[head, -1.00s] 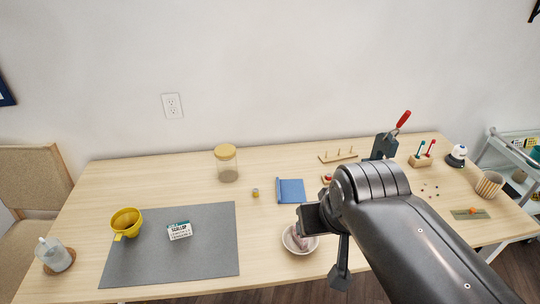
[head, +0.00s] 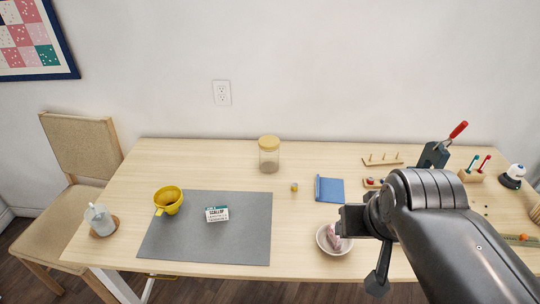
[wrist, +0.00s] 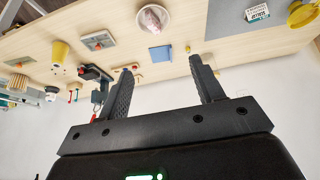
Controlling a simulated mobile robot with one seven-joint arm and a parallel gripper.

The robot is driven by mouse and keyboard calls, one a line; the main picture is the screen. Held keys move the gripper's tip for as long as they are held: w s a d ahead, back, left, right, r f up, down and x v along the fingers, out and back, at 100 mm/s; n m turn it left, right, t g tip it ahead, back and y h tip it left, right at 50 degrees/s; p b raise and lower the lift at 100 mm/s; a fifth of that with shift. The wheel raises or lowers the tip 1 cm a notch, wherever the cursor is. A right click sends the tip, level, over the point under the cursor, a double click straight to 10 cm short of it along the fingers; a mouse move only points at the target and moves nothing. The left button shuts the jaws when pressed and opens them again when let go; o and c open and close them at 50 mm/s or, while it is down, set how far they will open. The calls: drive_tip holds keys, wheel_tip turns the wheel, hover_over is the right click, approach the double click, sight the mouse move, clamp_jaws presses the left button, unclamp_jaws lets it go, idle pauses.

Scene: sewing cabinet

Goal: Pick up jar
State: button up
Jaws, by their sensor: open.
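The jar (head: 269,155) is clear glass with a yellowish wooden lid. It stands upright near the back edge of the table, left of the blue folder-like item, in the head view. My gripper (wrist: 161,92) is open and empty in the wrist view, with nothing between its two dark fingers. In the head view my gripper's end is to the right of and in front of the jar, over the bowl area, clearly apart from the jar.
A pinkish item sits in a white bowl (head: 322,243) near the front edge. A yellow cup (head: 169,199) and a small labelled box (head: 217,214) are on the grey mat (head: 200,248). A small yellow-topped item (head: 294,187) and a blue item (head: 330,189) lie right of the jar.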

drive_tip(key=o, duration=0.8)
drive_tip(key=shift+o, duration=0.2)
drive_tip(key=w+a+r+n, duration=0.1)
drive_tip(key=w+r, duration=0.1)
drive_tip(key=w, duration=0.6)
drive_tip(key=w+a+r, duration=0.2)
drive_tip(key=w, duration=0.5)
drive_tip(key=n+y, duration=0.2)
drive_tip(key=n, duration=0.1)
hover_over(269, 156)
drive_tip(key=d, duration=0.2)
wheel_tip(269, 156, down, 20)
drive_tip(key=shift+n, duration=0.3)
drive_tip(key=shift+a+x, duration=0.2)
drive_tip(key=shift+x, duration=2.5)
drive_tip(key=shift+a+x, duration=0.2)
drive_tip(key=shift+x, duration=2.55)
